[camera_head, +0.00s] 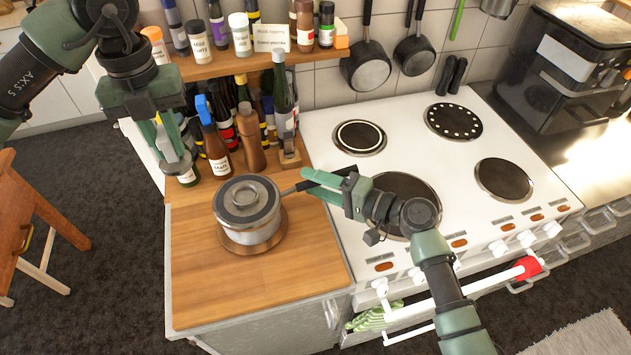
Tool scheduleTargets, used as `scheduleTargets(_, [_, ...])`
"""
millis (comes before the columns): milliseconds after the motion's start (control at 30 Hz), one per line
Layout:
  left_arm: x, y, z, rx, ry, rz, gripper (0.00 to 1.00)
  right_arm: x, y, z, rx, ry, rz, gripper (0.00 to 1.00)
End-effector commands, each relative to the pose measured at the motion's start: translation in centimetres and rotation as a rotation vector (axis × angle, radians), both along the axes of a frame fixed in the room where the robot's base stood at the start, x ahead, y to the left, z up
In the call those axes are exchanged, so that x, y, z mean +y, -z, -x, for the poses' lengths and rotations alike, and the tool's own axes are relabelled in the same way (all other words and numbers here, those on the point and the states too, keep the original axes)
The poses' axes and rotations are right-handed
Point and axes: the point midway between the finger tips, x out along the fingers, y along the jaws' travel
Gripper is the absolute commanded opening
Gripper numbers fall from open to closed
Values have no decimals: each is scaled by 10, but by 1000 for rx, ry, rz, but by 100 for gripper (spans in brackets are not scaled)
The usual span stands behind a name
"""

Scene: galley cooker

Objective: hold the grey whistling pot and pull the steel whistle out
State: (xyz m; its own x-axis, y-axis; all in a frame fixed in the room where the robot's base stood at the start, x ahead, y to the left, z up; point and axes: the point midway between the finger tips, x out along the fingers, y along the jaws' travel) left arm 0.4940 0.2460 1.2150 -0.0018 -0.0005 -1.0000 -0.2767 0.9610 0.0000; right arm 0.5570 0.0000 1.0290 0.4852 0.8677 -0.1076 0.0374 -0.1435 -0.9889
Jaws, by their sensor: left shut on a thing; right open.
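The grey whistling pot (248,232) stands upright on a round wooden board (284,232) on the wooden worktop, its dark lid (236,203) on.
Several bottles (216,150) and a wooden mill (251,143) stand behind the pot, below a spice shelf (225,66). The white cooker (433,150) is on the right, with pans (366,70) hanging above. The worktop (250,287) in front of the pot is clear.

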Motion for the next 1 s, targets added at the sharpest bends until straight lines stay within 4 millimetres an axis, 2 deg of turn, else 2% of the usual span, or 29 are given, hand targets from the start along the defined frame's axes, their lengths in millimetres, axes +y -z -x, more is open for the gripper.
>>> scheduleTargets(133, [0,0,0,0,0,0,0,-3,0,1,0,1,0,45])
scheduleTargets(267, [0,0,0,0,0,0,0,-18,-1,9,0,2,2,45])
scheduleTargets(500, [0,0,0,0,0,0,0,-63,-6,34,3,1,4,45])
scheduleTargets(700, [0,0,0,0,0,0,0,-92,-10,50,2,0,2,45])
scheduleTargets(833, [0,0,0,0,0,0,0,-101,-12,55,1,1,0,45])
scheduleTargets(1000, [0,0,0,0,0,0,0,-104,-12,57,1,-1,0,45])
